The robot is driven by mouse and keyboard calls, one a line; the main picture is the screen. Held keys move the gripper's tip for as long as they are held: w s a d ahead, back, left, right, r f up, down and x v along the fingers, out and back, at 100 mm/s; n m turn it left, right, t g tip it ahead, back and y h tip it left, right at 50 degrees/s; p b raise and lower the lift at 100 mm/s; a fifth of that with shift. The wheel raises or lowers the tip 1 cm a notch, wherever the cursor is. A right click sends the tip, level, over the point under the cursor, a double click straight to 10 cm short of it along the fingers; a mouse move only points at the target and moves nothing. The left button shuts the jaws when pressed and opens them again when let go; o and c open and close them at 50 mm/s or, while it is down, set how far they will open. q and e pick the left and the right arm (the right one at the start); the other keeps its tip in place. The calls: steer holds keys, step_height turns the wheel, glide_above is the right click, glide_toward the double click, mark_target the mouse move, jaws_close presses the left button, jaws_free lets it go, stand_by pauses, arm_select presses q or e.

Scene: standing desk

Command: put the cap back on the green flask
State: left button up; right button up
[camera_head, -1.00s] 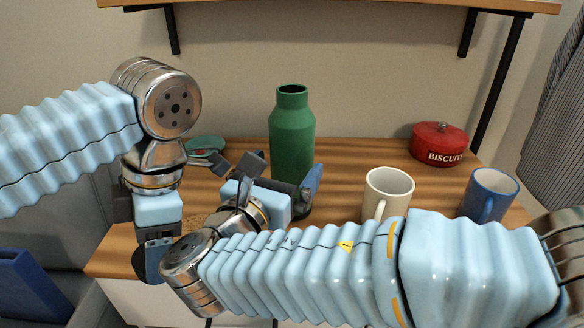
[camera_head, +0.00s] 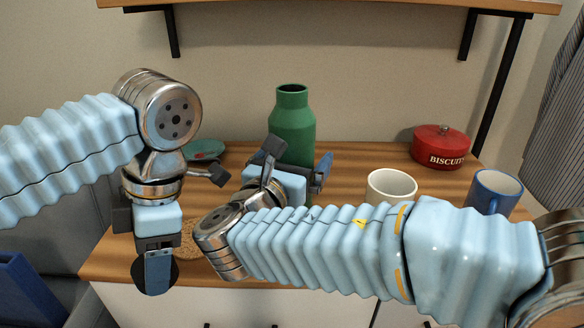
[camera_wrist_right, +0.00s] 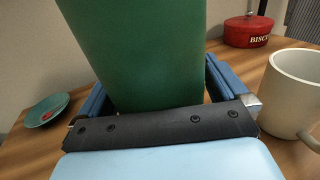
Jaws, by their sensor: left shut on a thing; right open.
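The green flask (camera_head: 292,120) stands upright on the desk with its mouth open; its lower part is hidden behind my right gripper (camera_head: 300,180). In the right wrist view the flask (camera_wrist_right: 135,50) stands between the two blue fingers of the right gripper (camera_wrist_right: 155,95), which is open. I cannot tell whether either finger touches it. My left gripper (camera_head: 157,268) points down near the front left edge of the desk. It is shut on a dark round cap (camera_head: 174,276), partly hidden behind a blue finger.
A cream mug (camera_head: 391,187) and a blue mug (camera_head: 492,192) stand right of the flask. A red biscuit tin (camera_head: 440,147) is at the back right. A teal dish (camera_head: 206,149) lies at the back left. A cork mat (camera_head: 188,243) is partly hidden by my arms. A shelf (camera_head: 330,5) hangs above.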

mark_target(303, 120)
steer(key=c, duration=1.7)
steer(key=shift+r, duration=0.25)
steer(key=shift+r, duration=0.8)
steer(key=s+r, duration=0.1)
steer(key=r, duration=0.1)
steer(key=s+r, duration=0.2)
steer(key=s+r+p, duration=0.1)
steer(key=s+r, duration=0.1)
steer(key=r, duration=0.1)
steer(key=shift+d, duration=0.3)
steer(key=shift+s+d+r, duration=0.2)
steer(key=shift+s+r, duration=0.45)
steer(key=shift+s, duration=0.85)
steer(key=shift+s+d+r, duration=0.2)
steer(key=shift+s+r, duration=0.45)
steer(key=shift+s, duration=0.8)
steer(key=shift+s+d+r, duration=0.2)
steer(key=shift+s+r, duration=0.45)
steer(key=shift+s, duration=0.85)
